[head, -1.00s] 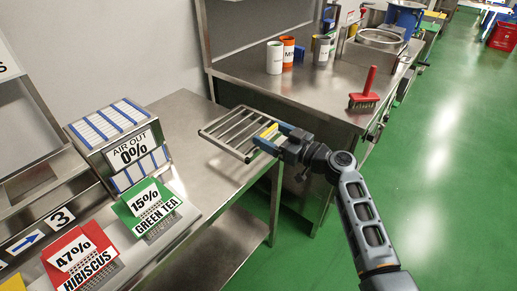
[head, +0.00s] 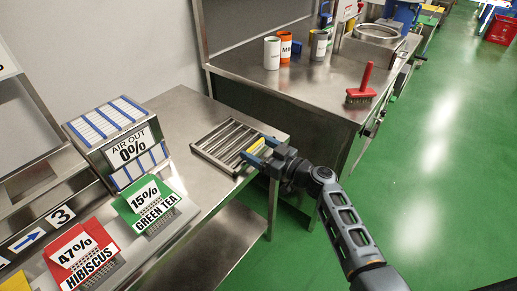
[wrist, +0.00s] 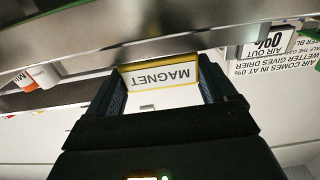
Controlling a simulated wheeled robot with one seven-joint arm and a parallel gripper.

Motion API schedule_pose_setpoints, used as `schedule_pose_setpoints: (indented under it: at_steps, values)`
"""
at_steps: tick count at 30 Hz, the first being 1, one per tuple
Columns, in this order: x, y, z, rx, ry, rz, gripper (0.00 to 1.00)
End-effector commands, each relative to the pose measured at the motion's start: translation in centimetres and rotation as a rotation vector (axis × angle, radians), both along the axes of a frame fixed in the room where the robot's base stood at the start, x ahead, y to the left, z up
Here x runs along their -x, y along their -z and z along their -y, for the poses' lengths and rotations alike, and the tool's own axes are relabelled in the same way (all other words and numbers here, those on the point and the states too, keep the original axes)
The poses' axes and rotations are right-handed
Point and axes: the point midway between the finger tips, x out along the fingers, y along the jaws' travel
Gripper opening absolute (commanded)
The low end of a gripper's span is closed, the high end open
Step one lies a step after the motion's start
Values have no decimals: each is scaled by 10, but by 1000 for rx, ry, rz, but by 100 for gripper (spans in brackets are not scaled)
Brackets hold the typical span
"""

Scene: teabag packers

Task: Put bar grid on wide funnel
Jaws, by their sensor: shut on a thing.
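My gripper (head: 258,152) is shut on the bar grid (head: 222,148) by its yellow-edged end. The grid is a steel frame with several parallel bars. It lies about flat, at or just above the steel bench; I cannot tell whether it touches. In the wrist view the grid's yellow-framed end plate (wrist: 162,76) reads MAGNET upside down, between the fingers of my gripper (wrist: 160,88). A wide round steel rim (head: 376,34) at the back of the far bench may be the wide funnel, but I cannot tell for sure.
The near steel bench (head: 190,105) is mostly bare around the grid. The AIR OUT box (head: 122,150) and the green and red signs stand to its left. The far bench (head: 315,90) holds several cans and a red brush (head: 361,86). Green floor is open at right.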

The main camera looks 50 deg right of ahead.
Motion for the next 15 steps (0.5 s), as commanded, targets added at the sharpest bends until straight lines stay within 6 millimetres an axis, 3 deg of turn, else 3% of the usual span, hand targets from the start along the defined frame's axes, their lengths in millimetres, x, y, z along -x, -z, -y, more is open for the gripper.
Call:
schedule_pose_setpoints:
  at_steps: [3, 4, 9, 15]
  values:
    - [0, 2, 0, 0, 0, 2, 36]
    - [0, 3, 0, -1, 0, 0, 86]
    - [0, 2, 0, -1, 0, 0, 100]
    - [0, 2, 0, -1, 0, 0, 100]
